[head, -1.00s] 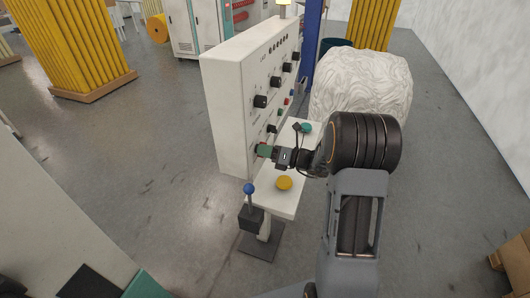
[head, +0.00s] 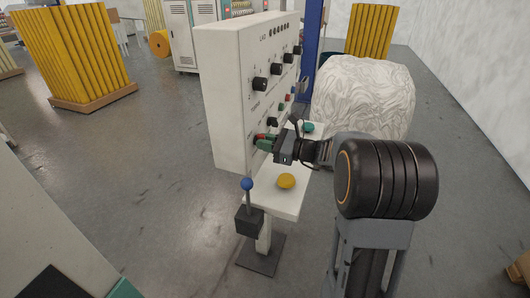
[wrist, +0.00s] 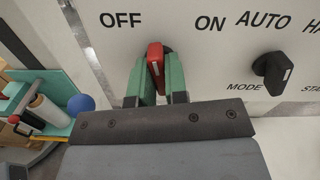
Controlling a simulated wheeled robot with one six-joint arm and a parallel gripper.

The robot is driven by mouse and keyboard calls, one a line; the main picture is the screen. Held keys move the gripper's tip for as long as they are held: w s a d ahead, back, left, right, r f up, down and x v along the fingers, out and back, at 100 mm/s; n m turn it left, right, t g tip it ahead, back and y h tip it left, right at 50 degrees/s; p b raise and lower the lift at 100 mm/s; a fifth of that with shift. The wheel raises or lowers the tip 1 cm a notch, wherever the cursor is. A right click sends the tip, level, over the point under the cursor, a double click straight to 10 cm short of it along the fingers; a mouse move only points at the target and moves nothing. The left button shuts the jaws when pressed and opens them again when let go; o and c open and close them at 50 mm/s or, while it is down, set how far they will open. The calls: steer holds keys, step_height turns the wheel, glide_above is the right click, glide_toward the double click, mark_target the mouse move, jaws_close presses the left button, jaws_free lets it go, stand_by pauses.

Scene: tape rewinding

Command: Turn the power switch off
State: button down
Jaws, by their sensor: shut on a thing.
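The red power switch knob (wrist: 155,58) is on the white panel in the wrist view, between the printed words OFF at its left and ON at its right. It stands nearly upright, its top tilted slightly towards OFF. My gripper (wrist: 158,82) has its two green fingers closed on the knob's sides. In the head view my gripper (head: 265,144) is against the lower part of the panel face (head: 228,80), with a bit of the red knob (head: 259,136) showing.
A black MODE knob (wrist: 272,68) is close at the right of the switch.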

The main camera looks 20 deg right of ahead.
steer(key=n+b, duration=0.4)
steer(key=b, duration=0.1)
steer(key=shift+f, duration=0.3)
steer(key=n+b, duration=0.2)
steer(key=b, duration=0.1)
steer(key=shift+r, duration=0.2)
steer(key=shift+r+n, duration=0.1)
steer(key=shift+n, duration=0.3)
steer(key=c, duration=1.1)
jaws_free()
steer(key=shift+c, duration=0.2)
steer(key=shift+d, duration=0.1)
steer(key=v, duration=1.3)
steer(key=shift+s+d, duration=0.25)
steer(key=shift+d, duration=0.05)
